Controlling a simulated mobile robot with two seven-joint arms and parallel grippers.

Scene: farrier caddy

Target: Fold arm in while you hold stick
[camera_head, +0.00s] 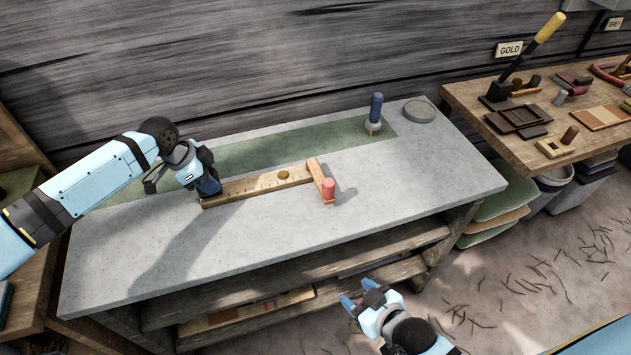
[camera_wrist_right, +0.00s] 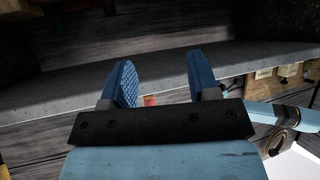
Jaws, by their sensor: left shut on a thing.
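The wooden stick (camera_head: 258,185) lies along the grey bench top, with a crosspiece (camera_head: 320,180) and a red knob (camera_head: 328,188) at its right end. A round brass-coloured disc sits on its face. My left gripper (camera_head: 208,188) is shut on the stick's left end, and its fingers hide that end. My right gripper (camera_head: 360,300) is in front of the bench's front edge, below the top, apart from the stick. Its two fingers stand apart and empty in the right wrist view (camera_wrist_right: 160,82).
The grey bench top (camera_head: 420,175) has a green strip (camera_head: 270,145) along its back, a blue-handled tool (camera_head: 375,112) and a round grey dish (camera_head: 419,111). A wooden side table (camera_head: 455,95) with tools and trays stands at right. Shelves (camera_head: 300,290) lie under the bench.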

